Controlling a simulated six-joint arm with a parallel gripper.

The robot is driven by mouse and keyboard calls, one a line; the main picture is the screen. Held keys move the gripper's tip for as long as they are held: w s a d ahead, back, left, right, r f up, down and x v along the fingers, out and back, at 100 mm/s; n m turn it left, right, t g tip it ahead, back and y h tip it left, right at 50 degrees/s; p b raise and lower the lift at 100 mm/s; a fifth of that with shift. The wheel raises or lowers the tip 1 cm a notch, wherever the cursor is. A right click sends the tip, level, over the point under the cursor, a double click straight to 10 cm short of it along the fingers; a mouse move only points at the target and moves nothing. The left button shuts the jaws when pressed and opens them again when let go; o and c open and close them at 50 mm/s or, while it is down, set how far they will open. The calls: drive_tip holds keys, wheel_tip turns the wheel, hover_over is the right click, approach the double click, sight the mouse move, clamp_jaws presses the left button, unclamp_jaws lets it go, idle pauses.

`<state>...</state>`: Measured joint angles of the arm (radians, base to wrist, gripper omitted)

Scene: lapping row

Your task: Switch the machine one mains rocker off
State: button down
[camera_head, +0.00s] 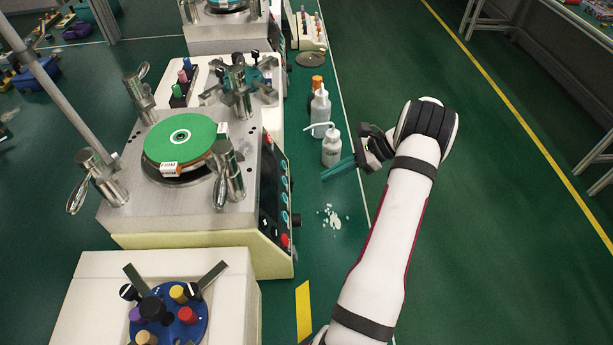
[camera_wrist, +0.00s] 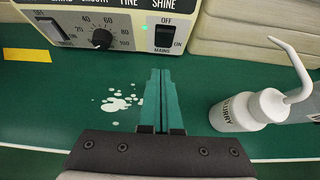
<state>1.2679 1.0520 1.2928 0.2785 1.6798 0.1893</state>
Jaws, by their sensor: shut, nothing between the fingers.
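In the wrist view a dark mains rocker (camera_wrist: 165,36) sits in a cream panel (camera_wrist: 207,32), with OFF above it, ON at its lower right and MAINS below. A small green light glows just left of it. I cannot tell which way the rocker is tilted. My gripper (camera_wrist: 161,72) is shut and empty, its teal fingers pointing at the panel from below the rocker, apart from it. In the head view my gripper (camera_head: 323,177) is right of the machine with the green disc (camera_head: 182,137). The mains rocker cannot be made out there.
A white wash bottle (camera_head: 331,151) stands near my gripper; in the wrist view it is at right (camera_wrist: 243,110). A white spill (camera_head: 333,216) lies on the green surface.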

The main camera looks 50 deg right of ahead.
sight(292, 183)
drive_tip(key=w+a, duration=0.2)
drive_tip(key=w+a+f, duration=0.1)
drive_tip(key=shift+w+a+f, duration=0.15)
drive_tip(key=shift+w+a, duration=0.2)
drive_tip(key=shift+a, duration=0.05)
drive_tip(key=shift+w+a, duration=0.3)
drive_tip(key=shift+w+a, duration=0.25)
drive_tip(key=shift+r, duration=0.25)
drive_tip(key=shift+r, duration=0.7)
